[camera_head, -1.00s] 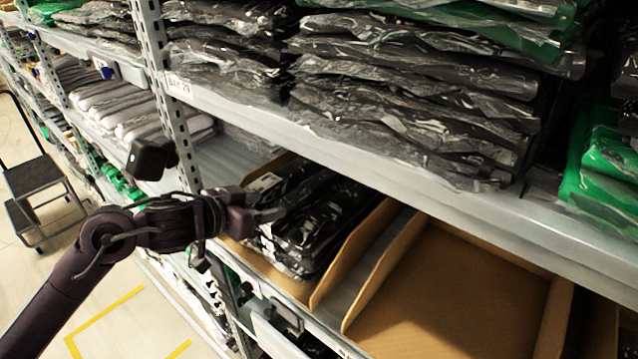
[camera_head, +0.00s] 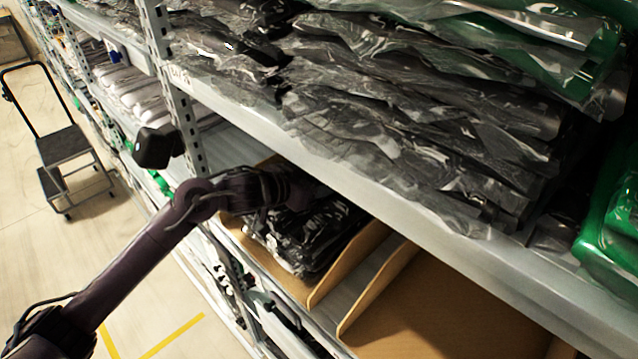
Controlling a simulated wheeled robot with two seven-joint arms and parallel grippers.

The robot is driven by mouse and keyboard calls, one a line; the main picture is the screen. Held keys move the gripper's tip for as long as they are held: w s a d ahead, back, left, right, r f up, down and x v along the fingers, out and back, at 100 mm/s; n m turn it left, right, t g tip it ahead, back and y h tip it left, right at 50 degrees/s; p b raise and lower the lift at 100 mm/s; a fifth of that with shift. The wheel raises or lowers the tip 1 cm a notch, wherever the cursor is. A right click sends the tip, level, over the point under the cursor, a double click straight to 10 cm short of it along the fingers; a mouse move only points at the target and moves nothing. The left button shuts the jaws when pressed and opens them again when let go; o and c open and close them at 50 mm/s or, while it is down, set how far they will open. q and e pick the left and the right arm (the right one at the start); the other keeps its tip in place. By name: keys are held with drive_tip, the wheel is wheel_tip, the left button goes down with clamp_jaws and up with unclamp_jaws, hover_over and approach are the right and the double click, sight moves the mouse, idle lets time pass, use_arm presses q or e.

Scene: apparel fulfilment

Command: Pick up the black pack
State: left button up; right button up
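Several black packs in clear plastic (camera_head: 315,235) lie stacked in an open cardboard box on the lower shelf, under the edge of the upper shelf. My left arm comes in from the left, and its gripper end (camera_head: 308,192) reaches over the top of this stack. The fingertips are hidden in the dark below the upper shelf, so I cannot tell whether they are open or touching a pack. My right gripper is not in view.
The upper shelf edge (camera_head: 262,120) runs diagonally just above my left gripper, with more black packs (camera_head: 420,110) on it. An empty cardboard box (camera_head: 440,310) stands to the right. An upright post (camera_head: 185,120) is close behind the arm.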

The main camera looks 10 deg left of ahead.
use_arm(q)
drive_tip(key=shift+s+a, duration=0.1)
drive_tip(key=shift+c, duration=0.5)
drive_tip(key=c, duration=0.8)
drive_tip(key=shift+o, duration=0.2)
